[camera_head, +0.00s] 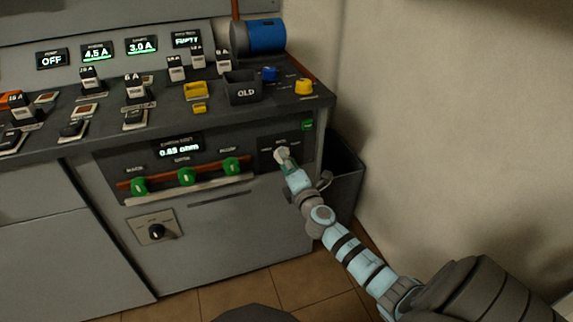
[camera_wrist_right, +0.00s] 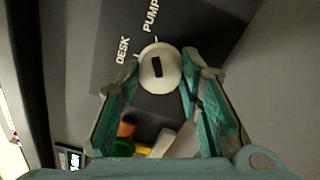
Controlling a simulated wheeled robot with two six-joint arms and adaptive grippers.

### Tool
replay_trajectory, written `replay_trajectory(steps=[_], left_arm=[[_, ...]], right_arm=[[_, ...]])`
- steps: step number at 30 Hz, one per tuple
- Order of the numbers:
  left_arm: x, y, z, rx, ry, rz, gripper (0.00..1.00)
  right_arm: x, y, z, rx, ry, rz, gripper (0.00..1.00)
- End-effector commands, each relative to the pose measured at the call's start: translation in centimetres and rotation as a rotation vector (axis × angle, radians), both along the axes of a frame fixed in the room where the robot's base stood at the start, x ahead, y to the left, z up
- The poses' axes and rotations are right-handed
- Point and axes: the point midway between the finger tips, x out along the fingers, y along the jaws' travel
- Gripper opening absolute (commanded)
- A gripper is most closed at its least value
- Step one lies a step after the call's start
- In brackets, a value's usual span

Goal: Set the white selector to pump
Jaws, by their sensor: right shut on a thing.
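The white selector (camera_head: 282,153) is a round knob on the dark panel at the right end of the console's front. In the right wrist view the selector (camera_wrist_right: 159,69) has a dark bar on its face, running nearly up and down the picture. The words DESK and PUMP stand above it, with PUMP further right. I cannot tell surely which mark the bar points to. My right gripper (camera_head: 288,162) has its fingers on both sides of the selector and is shut on it; the fingers also show in the right wrist view (camera_wrist_right: 160,84). My left gripper is out of view.
Left of the selector, three green knobs (camera_head: 186,176) sit under an ohm display (camera_head: 181,148). A black rotary knob (camera_head: 157,231) is lower left. An OLD bin (camera_head: 241,87) stands on the console top. A dark bin (camera_head: 343,178) stands beside the console, near the wall.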

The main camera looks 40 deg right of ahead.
Motion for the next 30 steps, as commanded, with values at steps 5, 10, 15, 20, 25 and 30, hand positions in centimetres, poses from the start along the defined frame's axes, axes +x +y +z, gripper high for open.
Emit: replay_trajectory(steps=[5, 10, 15, 20, 25, 30], left_arm=[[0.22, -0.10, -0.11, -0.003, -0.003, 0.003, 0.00], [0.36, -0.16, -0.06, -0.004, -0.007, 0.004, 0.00], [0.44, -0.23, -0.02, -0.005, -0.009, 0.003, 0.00], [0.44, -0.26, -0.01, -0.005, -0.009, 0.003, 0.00], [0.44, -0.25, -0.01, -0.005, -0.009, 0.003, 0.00], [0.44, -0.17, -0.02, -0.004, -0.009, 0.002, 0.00]], right_arm=[[-0.03, 0.00, -0.14, 0.034, -0.010, 0.001, 0.06], [-0.03, 0.00, -0.10, 0.045, -0.014, 0.001, 0.06], [-0.03, 0.01, -0.09, 0.045, -0.014, 0.000, 0.06], [-0.03, 0.00, -0.07, 0.045, -0.014, 0.000, 0.43], [-0.02, 0.00, -0.05, 0.044, -0.014, 0.000, 0.54], [-0.03, 0.01, -0.03, 0.043, -0.015, 0.000, 0.54]])
